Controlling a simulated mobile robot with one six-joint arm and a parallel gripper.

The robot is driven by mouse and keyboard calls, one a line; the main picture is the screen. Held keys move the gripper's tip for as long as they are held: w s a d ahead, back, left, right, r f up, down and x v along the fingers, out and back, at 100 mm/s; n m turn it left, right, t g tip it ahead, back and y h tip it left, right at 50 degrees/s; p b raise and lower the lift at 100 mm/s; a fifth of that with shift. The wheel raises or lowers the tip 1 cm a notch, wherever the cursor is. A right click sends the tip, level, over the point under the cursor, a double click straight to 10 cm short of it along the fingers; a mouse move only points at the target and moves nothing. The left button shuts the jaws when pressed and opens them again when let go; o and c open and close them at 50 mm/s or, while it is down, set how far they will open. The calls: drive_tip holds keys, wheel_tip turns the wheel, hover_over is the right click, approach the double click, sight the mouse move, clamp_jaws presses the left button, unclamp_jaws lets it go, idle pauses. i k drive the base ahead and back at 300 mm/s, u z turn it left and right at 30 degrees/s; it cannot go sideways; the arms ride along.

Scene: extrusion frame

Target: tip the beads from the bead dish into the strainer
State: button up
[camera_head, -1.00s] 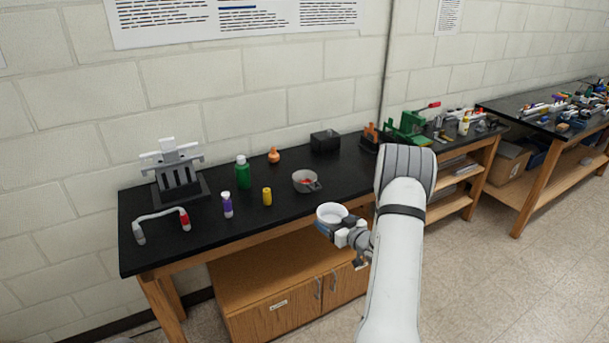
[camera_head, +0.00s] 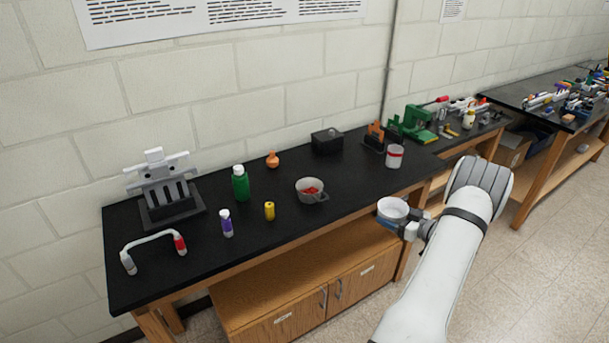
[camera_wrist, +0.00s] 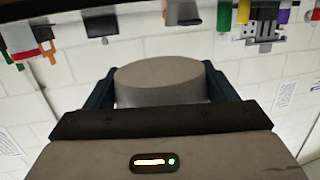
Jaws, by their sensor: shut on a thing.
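My gripper (camera_head: 397,221) is shut on a round white dish, which I take for the bead dish (camera_head: 391,207), and holds it roughly level off the bench's front edge. Its inside looks pale, with no beads visible. In the wrist view the dish (camera_wrist: 160,85) sits between both fingers, and its inside is hidden. A grey bowl with a short handle, apparently the strainer (camera_head: 303,194), stands on the bench to the left of my gripper. Red beads (camera_head: 311,190) lie in it. It also shows in the wrist view (camera_wrist: 182,12).
A white-and-red cup (camera_head: 394,156) stands behind my gripper. A black box (camera_head: 327,141) is at the back. Bench space right of the strainer is clear.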

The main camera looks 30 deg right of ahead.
sight(307, 181)
drive_tip(key=i, duration=0.9)
drive_tip(key=u, duration=0.05)
